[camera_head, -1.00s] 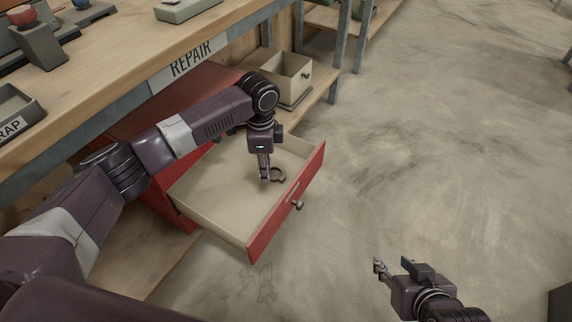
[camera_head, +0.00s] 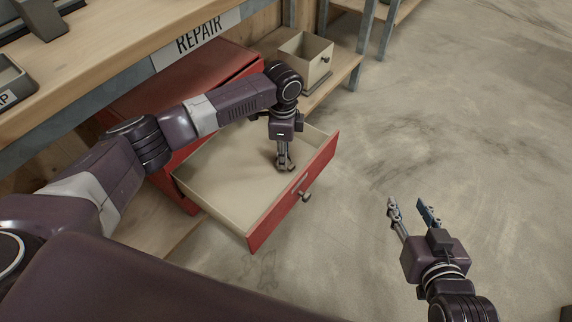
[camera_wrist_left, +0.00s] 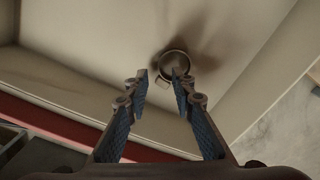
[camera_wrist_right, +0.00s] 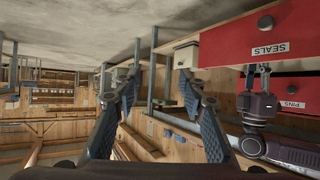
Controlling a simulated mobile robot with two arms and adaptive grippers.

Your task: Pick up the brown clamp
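The brown clamp (camera_wrist_left: 163,61) is a small open ring with a tab, lying on the floor of a pulled-out drawer (camera_head: 215,177). In the left wrist view it is just beyond my left fingertips, and the right-hand fingertip overlaps its edge. My left gripper (camera_head: 285,168) points down inside the drawer, near its red front; its fingers also show in the left wrist view (camera_wrist_left: 161,77), apart with nothing between them. In the head view it largely hides the clamp. My right gripper (camera_head: 411,206) is open and empty above the bare floor, right of the drawer.
The red drawer front (camera_head: 296,188) has a round knob (camera_head: 305,196). The red cabinet (camera_head: 165,90) stands under the workbench with the REPAIR label (camera_head: 197,39). A beige bin (camera_head: 304,60) sits on the lower shelf behind. The concrete floor at right is clear.

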